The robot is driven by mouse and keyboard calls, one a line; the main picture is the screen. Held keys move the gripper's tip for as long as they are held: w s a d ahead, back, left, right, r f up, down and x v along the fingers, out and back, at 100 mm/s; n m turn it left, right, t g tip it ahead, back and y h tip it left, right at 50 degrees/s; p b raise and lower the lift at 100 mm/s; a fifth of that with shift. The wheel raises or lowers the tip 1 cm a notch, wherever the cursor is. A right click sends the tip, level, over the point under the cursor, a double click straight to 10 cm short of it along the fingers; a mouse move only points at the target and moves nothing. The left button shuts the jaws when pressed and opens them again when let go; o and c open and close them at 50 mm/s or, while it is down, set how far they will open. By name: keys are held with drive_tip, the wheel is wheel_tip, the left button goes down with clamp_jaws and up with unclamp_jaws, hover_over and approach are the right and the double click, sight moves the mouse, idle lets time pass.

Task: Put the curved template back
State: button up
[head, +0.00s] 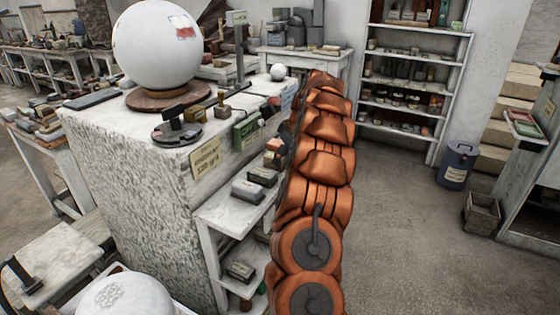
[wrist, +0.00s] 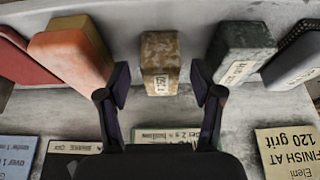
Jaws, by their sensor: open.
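I cannot make out the curved template for certain in either view. My gripper (wrist: 160,90) is open, with its two dark fingers apart and nothing between them. A speckled tan block (wrist: 160,60) with a small label stands just beyond the gap between the fingertips. In the head view my orange arm hides most of the gripper. A large white plaster sphere (head: 158,45) with a reddish patch rests on a round brown stand (head: 165,97) on the bench. A flat dark piece (head: 92,100) lies left of the stand.
An orange-and-tan block (wrist: 72,58) and a dark green block (wrist: 240,52) flank the tan one. A "FINISH AT 120 grit" card (wrist: 288,152) is at lower right. In the head view, a blue bucket (head: 456,165) and wooden crate (head: 482,213) stand right of open floor.

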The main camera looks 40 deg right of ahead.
drive_tip(key=b+v, duration=0.1)
drive_tip(key=v, duration=0.8)
drive_tip(key=shift+r, duration=0.3)
drive_tip(key=shift+s, duration=0.1)
drive_tip(key=shift+a, duration=0.1)
drive_tip(key=s+a+r+g+y, duration=0.1)
drive_tip(key=s+a+g, duration=0.1)
drive_tip(key=a, duration=1.5)
drive_tip(key=s+a+r+g+y, duration=0.1)
drive_tip(key=s+a, duration=0.2)
drive_tip(key=a, duration=1.4)
drive_tip(key=s+a+f+m+g+h, duration=0.1)
drive_tip(key=s+a+f, duration=0.3)
drive_tip(key=s, duration=0.5)
drive_tip(key=s+a+f+m+g+h, duration=0.1)
drive_tip(key=s+a+f, duration=0.2)
drive_tip(key=s, duration=0.7)
drive_tip(key=s+a+f+m+g+h, duration=0.1)
drive_tip(key=s+a+f, duration=0.3)
drive_tip(key=s, duration=0.5)
drive_tip(key=shift+s+a+f, duration=0.3)
drive_tip(key=shift+s+a, duration=0.05)
drive_tip(key=shift+a, duration=0.05)
